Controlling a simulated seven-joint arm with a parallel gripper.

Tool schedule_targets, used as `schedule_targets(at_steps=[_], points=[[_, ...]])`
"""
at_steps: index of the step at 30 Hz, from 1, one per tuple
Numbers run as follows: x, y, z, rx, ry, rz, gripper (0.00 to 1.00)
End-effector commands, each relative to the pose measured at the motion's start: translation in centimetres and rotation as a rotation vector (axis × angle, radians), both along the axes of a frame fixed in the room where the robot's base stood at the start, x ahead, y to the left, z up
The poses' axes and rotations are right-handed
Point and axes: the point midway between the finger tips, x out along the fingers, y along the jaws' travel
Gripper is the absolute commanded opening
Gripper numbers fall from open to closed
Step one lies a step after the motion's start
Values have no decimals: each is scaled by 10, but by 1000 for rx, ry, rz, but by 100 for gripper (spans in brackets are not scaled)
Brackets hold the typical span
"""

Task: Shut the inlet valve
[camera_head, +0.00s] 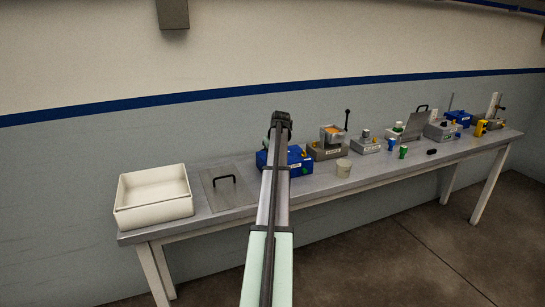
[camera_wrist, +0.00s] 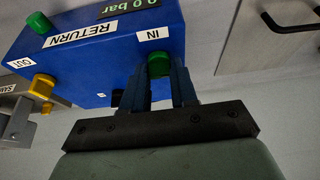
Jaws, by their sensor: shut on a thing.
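The inlet valve is a green knob (camera_wrist: 159,64) beside the label IN on a blue box (camera_wrist: 92,68) in the wrist view. My gripper (camera_wrist: 160,74) is shut on this knob, with one dark finger on each side of it. The fingers hide part of the knob, and its exact turn cannot be told. The box has a display reading 0.0 bar (camera_wrist: 132,6). In the head view the blue box (camera_head: 298,163) stands on the bench, partly behind my arm, and my fingers are hidden.
A cream tub (camera_head: 152,205) and a plate with a black handle (camera_head: 228,198) are left on the bench (camera_head: 330,188). Several devices and small cups stand to the right.

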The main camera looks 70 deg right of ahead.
Motion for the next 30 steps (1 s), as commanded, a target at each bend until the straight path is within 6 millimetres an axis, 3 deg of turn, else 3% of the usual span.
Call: schedule_targets(at_steps=[6, 7, 14, 23, 30], points=[[1, -1, 1, -3, -1, 1, 0], [1, -1, 1, -3, -1, 1, 30], [0, -1, 0, -1, 0, 0, 52], [0, 0, 2, -1, 0, 0, 53], [-8, 8, 27, -2, -1, 0, 53]])
